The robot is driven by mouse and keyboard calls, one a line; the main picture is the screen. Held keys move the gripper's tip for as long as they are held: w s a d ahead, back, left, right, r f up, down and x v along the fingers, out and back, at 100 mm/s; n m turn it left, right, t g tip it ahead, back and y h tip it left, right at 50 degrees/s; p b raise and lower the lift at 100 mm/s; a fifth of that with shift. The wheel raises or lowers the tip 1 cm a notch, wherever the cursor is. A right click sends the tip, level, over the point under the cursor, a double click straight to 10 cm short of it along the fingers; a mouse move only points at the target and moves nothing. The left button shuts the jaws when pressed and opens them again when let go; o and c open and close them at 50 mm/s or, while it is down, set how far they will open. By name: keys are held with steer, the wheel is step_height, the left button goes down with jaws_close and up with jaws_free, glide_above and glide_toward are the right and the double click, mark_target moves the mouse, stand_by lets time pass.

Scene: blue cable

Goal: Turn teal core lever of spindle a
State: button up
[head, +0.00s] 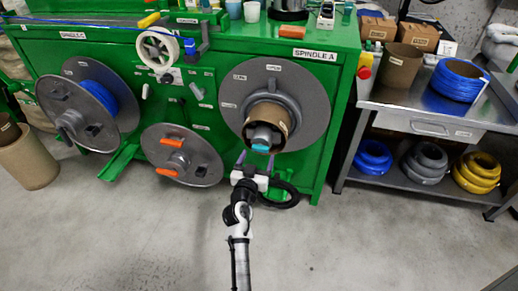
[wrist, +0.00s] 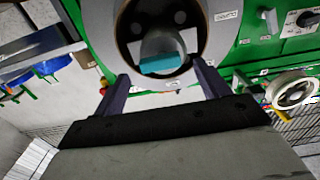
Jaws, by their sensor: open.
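The teal core lever (head: 260,147) is at the hub of spindle A, at the lower front of a brown cardboard core (head: 279,114) on a grey disc (head: 234,92). In the wrist view the teal lever (wrist: 161,63) shows as a short flat bar below a grey hub (wrist: 162,43) inside the core ring. My gripper (head: 256,160) is just below the lever in the head view. In the wrist view my gripper (wrist: 152,80) is open and empty, one finger to each side of the lever. I cannot tell whether a finger touches the core.
The green machine (head: 345,60) carries spindle C's disc (head: 60,95) with blue cable at left and a lower disc with orange levers (head: 172,141). A metal bench (head: 405,104) with cable coils stands at right. The floor in front is clear.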

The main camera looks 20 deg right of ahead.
mark_target(260, 151)
steer(key=shift+x, duration=1.85)
steer(key=c, duration=1)
